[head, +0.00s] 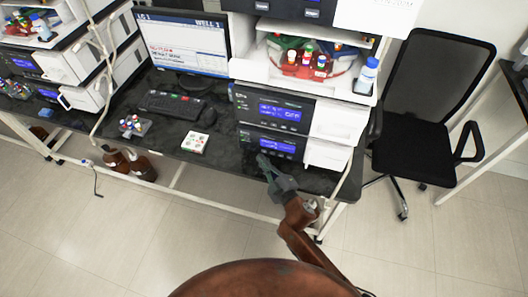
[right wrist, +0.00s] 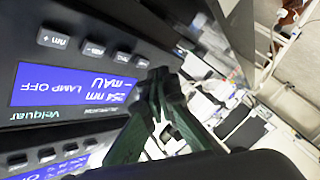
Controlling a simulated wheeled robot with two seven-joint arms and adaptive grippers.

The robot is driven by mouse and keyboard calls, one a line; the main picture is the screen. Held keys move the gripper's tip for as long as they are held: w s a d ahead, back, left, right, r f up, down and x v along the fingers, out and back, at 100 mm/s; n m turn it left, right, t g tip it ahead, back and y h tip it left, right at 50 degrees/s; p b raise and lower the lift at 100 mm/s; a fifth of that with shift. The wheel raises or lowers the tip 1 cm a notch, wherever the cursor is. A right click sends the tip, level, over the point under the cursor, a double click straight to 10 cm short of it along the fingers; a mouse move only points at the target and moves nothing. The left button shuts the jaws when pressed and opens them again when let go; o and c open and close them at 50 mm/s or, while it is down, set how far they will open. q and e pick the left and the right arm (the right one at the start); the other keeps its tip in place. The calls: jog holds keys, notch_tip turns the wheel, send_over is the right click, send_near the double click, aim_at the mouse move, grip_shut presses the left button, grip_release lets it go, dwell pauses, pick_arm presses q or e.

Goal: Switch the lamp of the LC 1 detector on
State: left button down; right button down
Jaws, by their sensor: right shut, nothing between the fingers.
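The detector (head: 268,143) is the lower dark module of the stack right of the monitor headed LC 1. In the right wrist view its panel is upside down; the blue display (right wrist: 68,84) reads 254 nm, mAU and LAMP OFF. A row of small dark buttons (right wrist: 93,48) runs along the display, with nm + and nm − legible at one end. My right gripper (head: 262,158) is shut and empty in front of the panel's lower edge. In the wrist view its tips (right wrist: 162,76) are close to the far end of the row; contact cannot be told. My left gripper is out of view.
Another module (head: 275,108) with a blue display sits directly above the detector. The monitor (head: 185,45), keyboard (head: 175,105), a vial rack (head: 133,126) and a small white box (head: 194,143) are to the left. A black chair (head: 415,140) stands at the right.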

jog(key=shift+w, duration=0.1)
jog(key=shift+w+d, duration=0.15)
jog(key=shift+w, duration=0.15)
jog(key=shift+w+d, duration=0.1)
jog(key=shift+w, duration=0.3)
dwell(0.7)
dwell(0.3)
jog(key=shift+s+a+p, duration=0.25)
jog(key=shift+s+p, duration=0.25)
jog(key=shift+s, duration=0.3)
jog(key=shift+s+a, duration=0.2)
jog(key=shift+s, duration=0.4)
jog(key=s, duration=0.1)
jog(key=s+a+p, duration=0.1)
jog(key=s, duration=0.1)
jog(key=shift+s+a, duration=0.1)
jog(key=shift+s, duration=0.2)
